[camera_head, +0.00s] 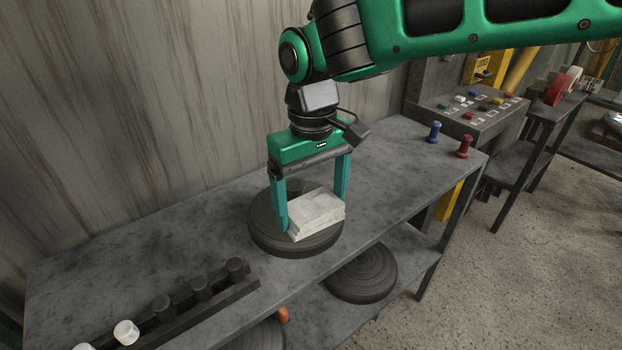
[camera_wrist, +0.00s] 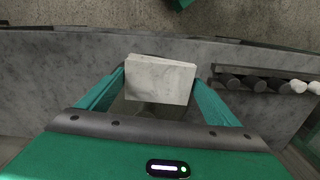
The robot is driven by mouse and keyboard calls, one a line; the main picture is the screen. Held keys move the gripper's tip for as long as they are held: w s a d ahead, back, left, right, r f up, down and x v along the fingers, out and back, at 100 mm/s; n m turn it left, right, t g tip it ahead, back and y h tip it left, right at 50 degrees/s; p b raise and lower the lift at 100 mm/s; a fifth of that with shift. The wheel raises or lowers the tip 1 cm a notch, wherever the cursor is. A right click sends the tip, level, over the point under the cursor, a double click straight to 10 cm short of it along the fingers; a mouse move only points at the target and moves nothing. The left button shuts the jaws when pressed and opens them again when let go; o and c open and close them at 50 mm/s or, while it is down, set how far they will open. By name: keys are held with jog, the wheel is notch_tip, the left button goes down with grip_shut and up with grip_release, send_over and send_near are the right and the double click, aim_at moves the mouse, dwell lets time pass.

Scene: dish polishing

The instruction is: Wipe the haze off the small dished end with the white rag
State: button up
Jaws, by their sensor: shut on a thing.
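The white rag (camera_head: 317,214) is a folded, block-like pad between the green fingers of my gripper (camera_head: 315,208). My gripper is shut on it and points down. In the wrist view the rag (camera_wrist: 160,80) fills the gap between the fingertips of my gripper (camera_wrist: 160,84). The dished end (camera_head: 263,236) is a dark grey round piece on the bench top, directly under the rag. The rag seems to be at its surface, but I cannot tell if they touch. The rag and fingers hide much of its face, and no haze can be made out.
A rack (camera_head: 205,308) with dark and white cylinders lies at the bench's front left. Another dark disc (camera_head: 362,274) is on the lower shelf. A blue peg (camera_head: 433,132) and a red peg (camera_head: 464,147) stand at the right end. A wall runs behind the bench.

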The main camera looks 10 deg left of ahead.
jog(key=shift+w+r, duration=0.1)
jog(key=shift+r, duration=2.3)
jog(key=shift+d, duration=0.1)
